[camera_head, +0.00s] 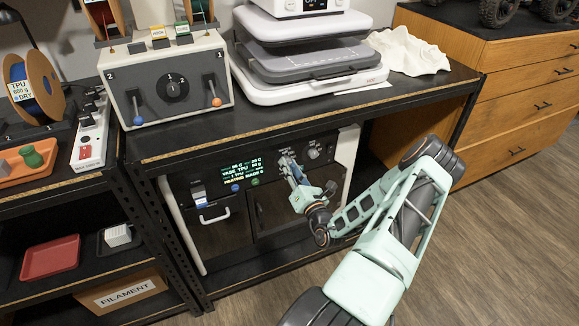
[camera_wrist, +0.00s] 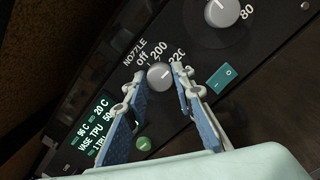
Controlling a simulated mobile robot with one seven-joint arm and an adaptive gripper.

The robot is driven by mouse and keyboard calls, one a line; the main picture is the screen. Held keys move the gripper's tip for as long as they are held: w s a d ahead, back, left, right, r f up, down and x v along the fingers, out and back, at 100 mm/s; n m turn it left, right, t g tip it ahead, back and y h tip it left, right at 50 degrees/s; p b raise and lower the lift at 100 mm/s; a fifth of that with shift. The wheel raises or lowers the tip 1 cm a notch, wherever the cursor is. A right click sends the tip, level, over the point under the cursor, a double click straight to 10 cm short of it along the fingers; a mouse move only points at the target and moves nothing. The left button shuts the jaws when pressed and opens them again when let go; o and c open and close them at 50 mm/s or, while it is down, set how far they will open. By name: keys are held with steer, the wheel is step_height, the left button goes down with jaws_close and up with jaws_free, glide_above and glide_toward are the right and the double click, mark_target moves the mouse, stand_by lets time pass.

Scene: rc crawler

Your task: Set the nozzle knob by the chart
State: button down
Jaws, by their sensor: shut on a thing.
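The nozzle knob (camera_wrist: 160,78) is a small round grey knob on the dark printer panel, under the label NOZZLE. Off, 200 and 220 are printed around it. Its pointer is too small to read surely, though a mark seems to face the 200–220 side. My gripper (camera_wrist: 159,79) has its two fingertips on either side of the knob and is shut on it. In the head view my gripper (camera_head: 285,160) reaches the panel and mostly hides this knob. No chart can be made out clearly.
A lit display (camera_head: 242,170) reads 96 C, 20 C and VASE TPU. A second knob (camera_wrist: 222,10) with an 80 mark and a teal switch (camera_wrist: 222,78) are close by. A green button (camera_wrist: 143,143) lies below my fingers. The shelf top (camera_head: 330,104) overhangs the panel.

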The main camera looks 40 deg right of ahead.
steer(key=c, duration=1.6)
jaws_free()
steer(key=shift+s, duration=0.1)
steer(key=v, duration=1.2)
